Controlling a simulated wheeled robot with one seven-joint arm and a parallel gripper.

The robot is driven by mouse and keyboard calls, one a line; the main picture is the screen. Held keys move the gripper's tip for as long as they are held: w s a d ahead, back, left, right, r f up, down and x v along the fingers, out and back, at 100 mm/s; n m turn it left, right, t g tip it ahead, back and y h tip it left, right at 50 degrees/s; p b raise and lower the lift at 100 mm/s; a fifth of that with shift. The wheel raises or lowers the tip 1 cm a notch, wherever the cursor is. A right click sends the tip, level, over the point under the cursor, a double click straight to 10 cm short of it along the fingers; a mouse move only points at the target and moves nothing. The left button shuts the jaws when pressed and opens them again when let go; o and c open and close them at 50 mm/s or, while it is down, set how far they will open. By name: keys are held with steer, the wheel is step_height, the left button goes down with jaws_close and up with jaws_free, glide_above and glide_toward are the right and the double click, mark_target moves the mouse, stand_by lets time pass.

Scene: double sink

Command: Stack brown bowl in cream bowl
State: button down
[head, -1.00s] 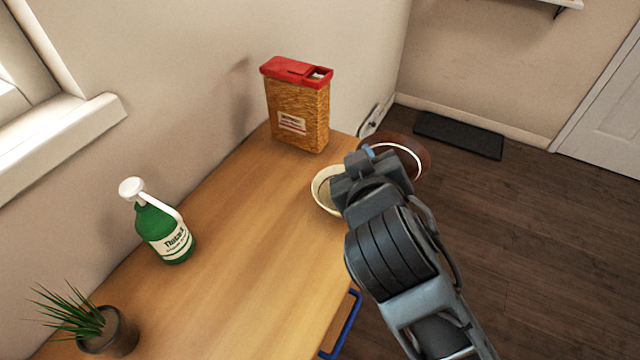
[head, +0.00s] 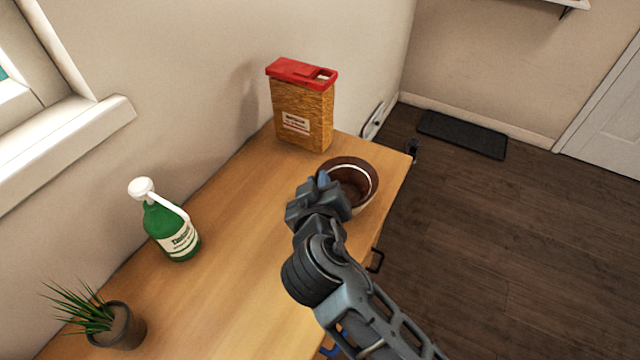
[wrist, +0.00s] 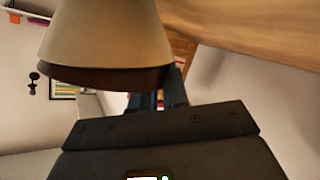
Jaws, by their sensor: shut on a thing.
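The brown bowl (head: 352,169) is at the table's right part in the head view, with its dark inside facing up. The cream bowl (head: 364,207) is directly under it, and only a strip of its side shows. In the wrist view the cream bowl (wrist: 105,35) fills the upper left, with a band of the brown bowl (wrist: 105,76) along its edge. My gripper (head: 326,182) is shut on the brown bowl's left rim. I cannot tell whether the brown bowl rests inside the cream one or is held just above it.
A cereal box with a red lid (head: 301,108) stands close behind the bowls near the wall. The table's middle (head: 225,240) is clear. Its right edge is close beside the bowls.

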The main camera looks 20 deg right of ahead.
steer(key=c, duration=1.1)
jaws_free()
steer(key=shift+s+d+f, duration=0.15)
steer(key=shift+f, duration=0.35)
steer(key=shift+r, duration=0.1)
steer(key=shift+s+a, duration=0.25)
steer(key=shift+s, duration=0.05)
steer(key=v, duration=0.3)
steer(key=b+v, duration=0.1)
steer(key=v, duration=0.7)
steer(key=shift+r+b, duration=0.4)
steer(key=shift+r, duration=0.05)
